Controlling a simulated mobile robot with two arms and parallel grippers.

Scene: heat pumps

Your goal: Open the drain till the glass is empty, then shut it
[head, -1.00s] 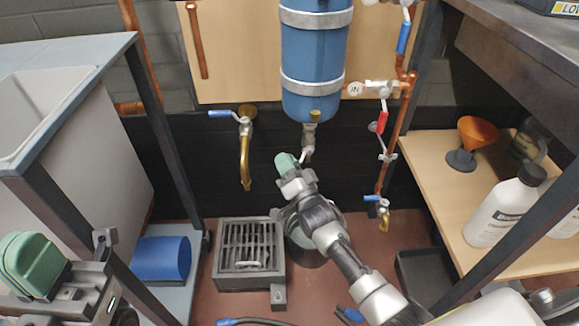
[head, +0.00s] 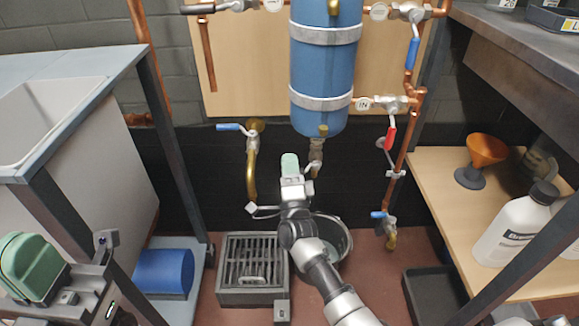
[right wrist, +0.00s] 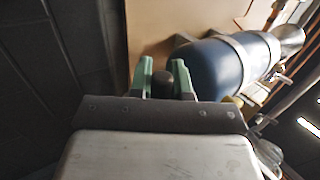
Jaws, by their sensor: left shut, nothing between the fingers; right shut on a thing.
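The blue vessel (head: 322,75) hangs on the wooden board, with the drain valve (head: 317,150) under its bottom end. My right gripper (head: 290,164) is just left of this valve in the head view. In the right wrist view its green fingers (right wrist: 164,80) are shut on a dark rounded piece (right wrist: 163,86), which looks like the drain handle's end. Whether the drain is open cannot be told; no flow shows. A grey bucket (head: 343,240) stands on the floor below, partly hidden by my right arm. No glass can be made out clearly. My left gripper (head: 35,265) is shut and empty at the lower left.
A blue-handled brass tap (head: 250,160) is left of the drain, above a floor grate (head: 252,262). A red-handled valve (head: 389,138) and a small blue-handled tap (head: 388,225) are on the right pipe. A shelf with an orange funnel (head: 485,152) and white bottle (head: 515,228) stands right.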

